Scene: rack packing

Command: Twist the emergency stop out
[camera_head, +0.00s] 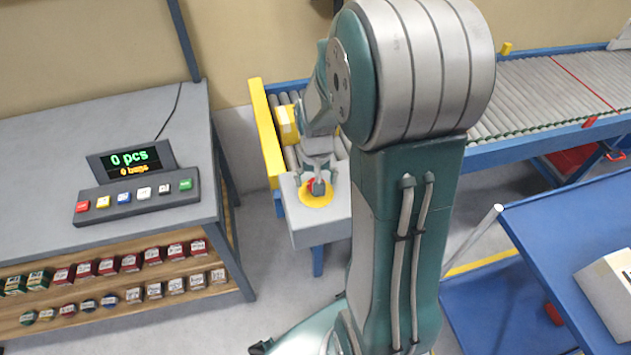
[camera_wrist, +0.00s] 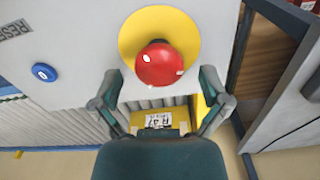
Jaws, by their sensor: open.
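The emergency stop is a red mushroom button (camera_wrist: 160,65) on a round yellow plate (camera_wrist: 186,33). It is fixed to a light grey box (camera_head: 312,227) at the end of the roller conveyor, where the head view shows the yellow plate (camera_head: 316,200) and a little red. My gripper (camera_wrist: 160,87) is open in the wrist view, its two fingers to the left and right of the button's lower edge. I cannot tell whether the fingers touch the button. In the head view my gripper (camera_head: 318,185) is over the yellow plate and hides most of the button.
A blue button (camera_wrist: 44,72) with a RESET label is on the same box. A yellow carton (camera_head: 286,125) lies on the rollers behind it. A grey table (camera_head: 90,130) with a coloured key panel (camera_head: 135,200) stands left. A blue table (camera_head: 590,230) stands right.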

